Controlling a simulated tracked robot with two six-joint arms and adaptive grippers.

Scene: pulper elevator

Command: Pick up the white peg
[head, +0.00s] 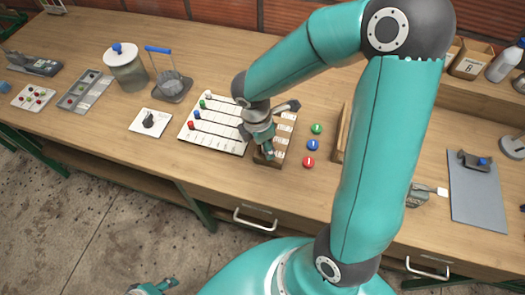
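The white peg (208,95) stands at the left end of the top row of a white slotted board (215,137). Below it in the same column are a green peg (202,104), a blue peg (196,114) and a red peg (190,125). My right gripper (281,130) is over the right part of the board, apart from the white peg, its fingers spread and apparently empty.
A dial on a white plate (150,122), a blue-handled item (172,84) and a lidded jar (126,70) stand to the left. My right arm covers much of the table's right side.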

